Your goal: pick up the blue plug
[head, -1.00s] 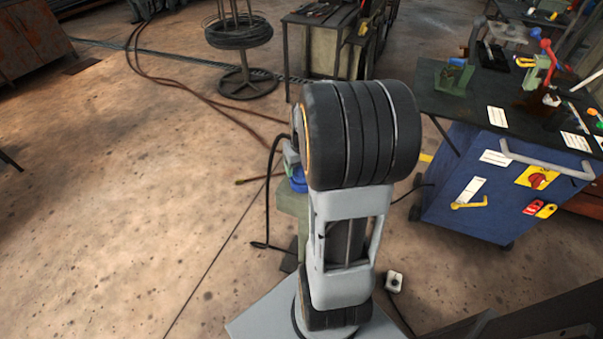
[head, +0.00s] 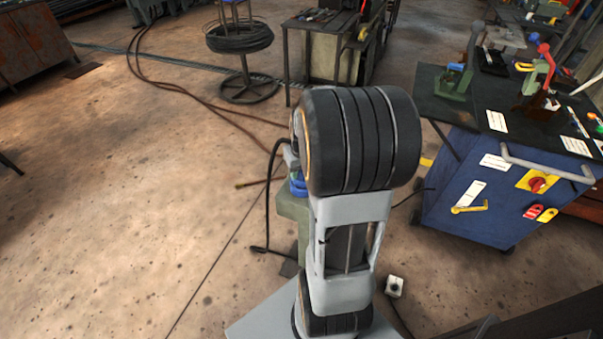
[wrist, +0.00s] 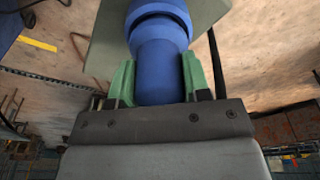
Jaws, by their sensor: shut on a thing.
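The blue plug (wrist: 160,65) is thick and round, with a wider collar at the top of the wrist view. My gripper (wrist: 158,78) is shut on its narrower body, one green finger pressed to each side. In the head view a small part of the blue plug (head: 298,187) shows beside my arm, just above a grey-green stand (head: 292,206). My arm hides most of the gripper there. I cannot tell whether the plug touches the stand.
A black cable (head: 268,200) hangs left of the stand to the floor. A blue cabinet (head: 480,215) with tools on its dark top stands right. A wire coil on a stand (head: 240,40) is at the back. The floor on the left is clear.

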